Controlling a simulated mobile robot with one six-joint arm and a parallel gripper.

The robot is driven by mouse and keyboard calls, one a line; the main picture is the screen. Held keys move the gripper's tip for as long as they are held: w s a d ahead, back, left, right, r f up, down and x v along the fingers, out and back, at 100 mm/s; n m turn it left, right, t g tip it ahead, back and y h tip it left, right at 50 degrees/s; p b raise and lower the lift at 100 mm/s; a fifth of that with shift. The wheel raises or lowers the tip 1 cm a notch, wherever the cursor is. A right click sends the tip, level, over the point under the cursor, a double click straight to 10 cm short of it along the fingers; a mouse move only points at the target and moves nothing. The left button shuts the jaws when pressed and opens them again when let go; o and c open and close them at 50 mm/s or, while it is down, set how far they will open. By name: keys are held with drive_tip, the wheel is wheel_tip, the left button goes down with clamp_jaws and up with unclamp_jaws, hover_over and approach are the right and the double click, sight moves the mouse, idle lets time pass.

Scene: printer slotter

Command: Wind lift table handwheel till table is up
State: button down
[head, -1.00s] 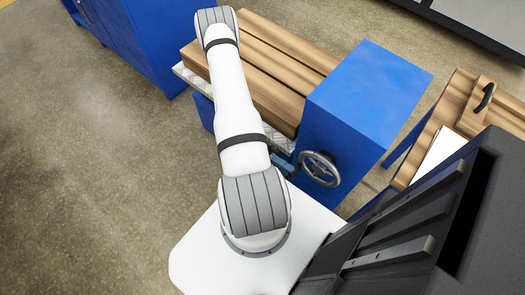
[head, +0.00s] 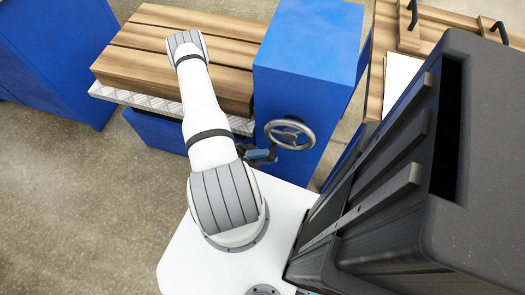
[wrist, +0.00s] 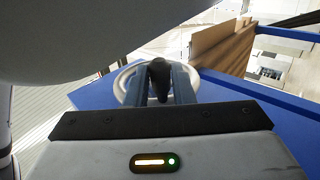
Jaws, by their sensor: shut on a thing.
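The handwheel (head: 289,134) is a grey metal ring with spokes on the front of a blue box housing (head: 308,45). My gripper (head: 264,154) is at the wheel's lower left edge in the head view. In the wrist view my gripper (wrist: 160,88) has its two fingers closed on the wheel's dark handle knob (wrist: 158,75), with the pale wheel rim (wrist: 127,85) behind. The lift table's tread-plate top (head: 110,92) is left of the housing, above a blue base (head: 155,128). My arm hides part of the table. The table's exact height cannot be told.
Thick wooden planks (head: 135,60) lie on the lift table. A blue cabinet (head: 55,55) stands at the left. A wooden bench (head: 430,20) with black handles is at the back right. A dark ribbed body (head: 400,160) fills the right side. Bare floor (head: 70,200) shows at the left.

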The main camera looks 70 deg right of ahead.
drive_tip(key=shift+r, duration=0.1)
drive_tip(key=c, duration=1.3)
unclamp_jaws()
drive_tip(key=shift+s, duration=0.15)
drive_tip(key=shift+o, duration=0.2)
